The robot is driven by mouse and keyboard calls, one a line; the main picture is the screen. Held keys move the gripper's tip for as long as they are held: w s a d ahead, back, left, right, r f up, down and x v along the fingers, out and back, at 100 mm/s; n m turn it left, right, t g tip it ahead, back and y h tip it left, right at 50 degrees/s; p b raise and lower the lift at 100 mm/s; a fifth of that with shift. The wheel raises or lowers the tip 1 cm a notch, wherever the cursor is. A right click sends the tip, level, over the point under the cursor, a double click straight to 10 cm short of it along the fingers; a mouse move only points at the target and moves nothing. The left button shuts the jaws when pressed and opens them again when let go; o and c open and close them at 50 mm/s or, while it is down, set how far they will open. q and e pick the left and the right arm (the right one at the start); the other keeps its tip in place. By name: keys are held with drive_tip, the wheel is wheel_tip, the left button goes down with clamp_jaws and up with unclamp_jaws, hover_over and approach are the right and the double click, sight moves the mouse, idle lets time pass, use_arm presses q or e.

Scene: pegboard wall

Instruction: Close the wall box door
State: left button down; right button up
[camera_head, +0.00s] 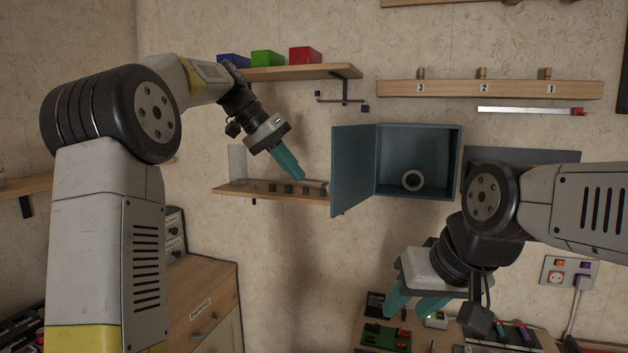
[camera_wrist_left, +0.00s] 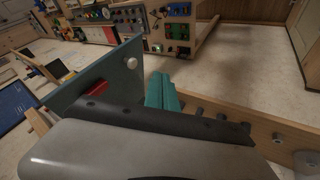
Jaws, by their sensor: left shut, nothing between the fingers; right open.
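The blue-grey wall box (camera_head: 447,160) hangs on the wall with its door (camera_head: 352,165) standing open. The door is hinged at the box's left edge and sticks out toward me. A grey ring-like object (camera_head: 412,180) lies inside the box. My left gripper (camera_head: 300,175) is shut and empty, left of the door and apart from it in the head view. In the left wrist view the door (camera_wrist_left: 95,80) with a round pale knob (camera_wrist_left: 132,63) shows beside my left gripper's teal fingers (camera_wrist_left: 162,92). My right gripper (camera_head: 415,305) is open and empty, below the box.
A small wooden shelf (camera_head: 270,196) with several dark pegs and a clear cylinder (camera_head: 237,163) is behind my left gripper. A higher shelf (camera_head: 290,73) holds red, green and blue blocks. A numbered peg rail (camera_head: 490,89) is above the box. A cluttered workbench (camera_head: 450,340) lies below.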

use_arm(q)
drive_tip(key=shift+s+d+f, duration=0.3)
drive_tip(key=shift+d, duration=0.55)
drive_tip(key=shift+s+d+f, duration=0.3)
drive_tip(key=shift+d+f, duration=0.05)
drive_tip(key=shift+d, duration=0.45)
drive_tip(key=shift+s+d+f, duration=0.3)
drive_tip(key=shift+d, duration=0.55)
